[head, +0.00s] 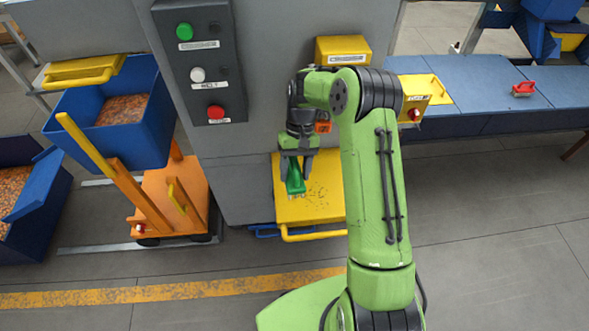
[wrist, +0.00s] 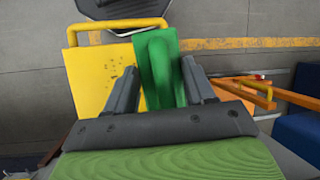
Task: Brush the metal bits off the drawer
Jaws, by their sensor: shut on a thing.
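The yellow drawer (head: 327,200) sticks out low from the grey machine, with a yellow handle bar along its front. Small dark metal bits (head: 316,192) are scattered on its top, mostly to the right of my gripper in the head view. My gripper (head: 296,172) is shut on a green brush (head: 295,184) and holds it over the left part of the drawer. In the wrist view the green brush (wrist: 160,65) stands between the two grey fingers, with the drawer (wrist: 92,85) and a few bits behind it. I cannot tell whether the bristles touch the drawer.
An orange cart (head: 170,200) carrying a blue bin (head: 120,140) of copper-coloured bits stands left of the drawer. A button panel (head: 203,65) is on the machine above. A blue conveyor table (head: 470,95) with a red-handled object (head: 523,88) is at right. Floor in front is clear.

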